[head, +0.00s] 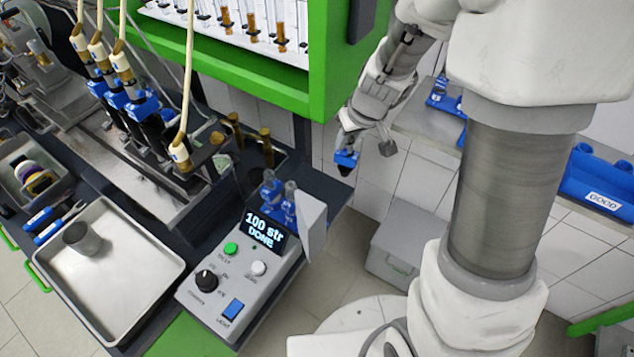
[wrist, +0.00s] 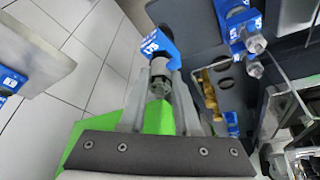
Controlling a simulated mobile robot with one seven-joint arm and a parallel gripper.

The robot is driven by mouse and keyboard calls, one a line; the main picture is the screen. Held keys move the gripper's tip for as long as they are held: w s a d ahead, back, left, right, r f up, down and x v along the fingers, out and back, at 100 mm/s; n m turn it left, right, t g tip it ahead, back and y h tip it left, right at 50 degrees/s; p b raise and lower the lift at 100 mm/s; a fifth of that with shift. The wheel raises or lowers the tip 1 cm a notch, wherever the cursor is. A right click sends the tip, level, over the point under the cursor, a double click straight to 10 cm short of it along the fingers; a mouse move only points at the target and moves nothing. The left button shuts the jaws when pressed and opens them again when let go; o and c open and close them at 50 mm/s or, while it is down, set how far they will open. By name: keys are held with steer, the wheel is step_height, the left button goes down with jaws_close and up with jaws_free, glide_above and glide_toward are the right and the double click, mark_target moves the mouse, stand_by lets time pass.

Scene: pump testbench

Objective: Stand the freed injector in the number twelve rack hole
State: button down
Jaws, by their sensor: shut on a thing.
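My gripper (wrist: 158,115) is shut on an injector with a blue collar (wrist: 158,45). The injector shows between the two fingers in the wrist view, with white marks on its collar that are too small to read. In the head view the blue collar (head: 346,158) hangs below my wrist, in the air to the right of the dark bench end. Two blue-collared injectors (head: 271,188) stand behind the control box. A dark plate with round holes (wrist: 217,62) shows in the wrist view beside a blue-collared part (wrist: 240,25). I cannot make out a number twelve hole.
A control box (head: 240,270) reads "100 str DONE". A metal tray (head: 110,290) with a grey cup lies at left. Brass cylinders (head: 265,145) stand near the bench end. A green-framed cabinet (head: 318,70) stands above. A blue bin marked GOOD (head: 600,185) is at right.

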steer(key=s+a+f+n+g+y+b, duration=0.3)
steer(key=s+a+n+b, duration=0.5)
steer(key=n, duration=0.8)
steer(key=shift+s+f+g+b, duration=0.65)
steer(key=shift+g+b, duration=0.25)
steer(key=shift+b, duration=0.1)
steer(key=shift+a+r+b, duration=0.1)
steer(key=shift+b, duration=0.45)
stand_by(0.3)
steer(key=shift+f+b, duration=1.3)
steer(key=shift+f+b, duration=0.55)
steer(key=shift+b, duration=0.5)
stand_by(0.7)
steer(key=c, duration=0.9)
jaws_free()
